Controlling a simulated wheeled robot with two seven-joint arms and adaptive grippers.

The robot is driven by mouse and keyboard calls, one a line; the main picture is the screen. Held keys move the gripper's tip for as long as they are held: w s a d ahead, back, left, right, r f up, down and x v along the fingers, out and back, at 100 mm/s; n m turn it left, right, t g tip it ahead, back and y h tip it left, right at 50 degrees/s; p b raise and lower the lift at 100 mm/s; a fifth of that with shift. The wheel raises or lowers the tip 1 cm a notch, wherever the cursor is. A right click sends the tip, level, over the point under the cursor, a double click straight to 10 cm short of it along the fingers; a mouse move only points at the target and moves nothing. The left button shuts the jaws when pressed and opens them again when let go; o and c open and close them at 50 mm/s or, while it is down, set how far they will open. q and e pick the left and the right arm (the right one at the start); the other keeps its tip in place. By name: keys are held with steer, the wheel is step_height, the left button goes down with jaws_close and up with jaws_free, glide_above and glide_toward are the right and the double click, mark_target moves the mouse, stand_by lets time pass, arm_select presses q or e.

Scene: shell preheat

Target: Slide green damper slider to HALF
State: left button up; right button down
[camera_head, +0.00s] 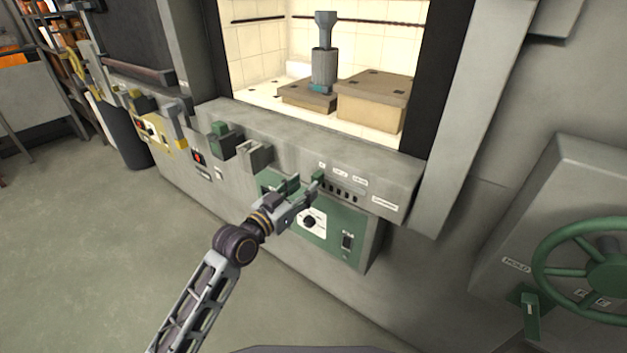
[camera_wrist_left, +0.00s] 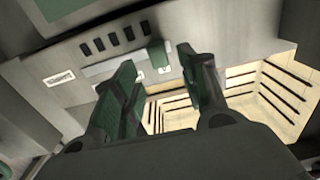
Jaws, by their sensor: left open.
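The green damper slider (camera_head: 318,178) is a small green knob at the left end of a slotted strip on the grey ledge below the furnace window. In the left wrist view the green slider (camera_wrist_left: 157,54) shows between and just beyond the fingertips. My left gripper (camera_head: 301,188) is open beside the slider in the head view. The left wrist view shows its two fingers (camera_wrist_left: 158,66) spread apart; I cannot tell whether either touches the slider. Small white labels (camera_head: 341,173) sit above the strip, too small to read surely. My right gripper is not in view.
A green control panel (camera_head: 345,241) with a black knob (camera_head: 309,222) lies below the ledge. Other levers and the green lever block (camera_head: 222,140) stand to the left. A green handwheel (camera_head: 600,268) is at the far right. Dark slots (camera_head: 340,193) lie right of the slider.

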mark_target(314, 179)
arm_select(q)
steer(key=shift+x, duration=2.65)
steer(key=shift+c, duration=0.4)
jaws_close()
